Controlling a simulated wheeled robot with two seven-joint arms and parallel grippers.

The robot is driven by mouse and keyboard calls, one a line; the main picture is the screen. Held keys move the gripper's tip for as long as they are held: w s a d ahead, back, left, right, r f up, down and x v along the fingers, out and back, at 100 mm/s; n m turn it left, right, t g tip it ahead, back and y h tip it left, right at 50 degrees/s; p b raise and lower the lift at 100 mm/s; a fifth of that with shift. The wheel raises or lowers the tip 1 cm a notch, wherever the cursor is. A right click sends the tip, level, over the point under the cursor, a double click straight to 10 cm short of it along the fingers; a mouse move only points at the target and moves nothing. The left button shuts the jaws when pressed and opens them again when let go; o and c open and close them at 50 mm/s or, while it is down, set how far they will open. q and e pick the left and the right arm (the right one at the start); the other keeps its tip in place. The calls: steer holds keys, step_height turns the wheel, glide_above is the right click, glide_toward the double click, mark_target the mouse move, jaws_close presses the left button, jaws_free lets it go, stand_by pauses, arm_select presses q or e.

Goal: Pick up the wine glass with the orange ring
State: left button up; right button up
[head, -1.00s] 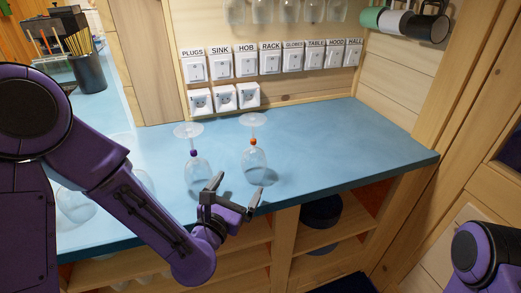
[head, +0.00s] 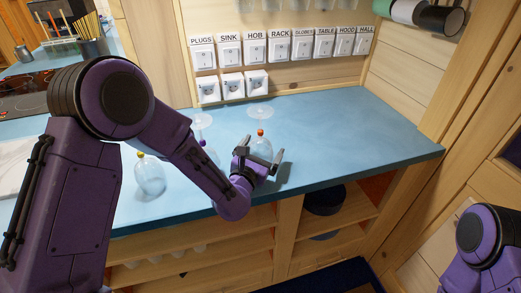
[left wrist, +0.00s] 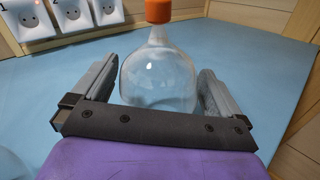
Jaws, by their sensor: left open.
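The wine glass with the orange ring (head: 262,148) stands upside down on the blue counter, its bowl down and its foot up. It also shows in the left wrist view (left wrist: 158,75), with the orange ring (left wrist: 158,10) at the top edge. My left gripper (head: 261,160) is open, with one finger on each side of the bowl. The left wrist view shows gaps between the bowl and both fingers (left wrist: 155,90). The lower front of the bowl is hidden by the gripper body. My right gripper is out of view; only part of my right arm shows at the lower right.
A glass with a purple ring (head: 203,143) stands close on the left, partly behind my left arm. A glass with a yellow ring (head: 149,178) stands further left. The blue counter (head: 350,133) is clear to the right. Switches and sockets (head: 257,80) line the wall behind.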

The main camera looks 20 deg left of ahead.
arm_select(q)
steer(key=c, duration=0.7)
steer(key=shift+r, duration=0.15)
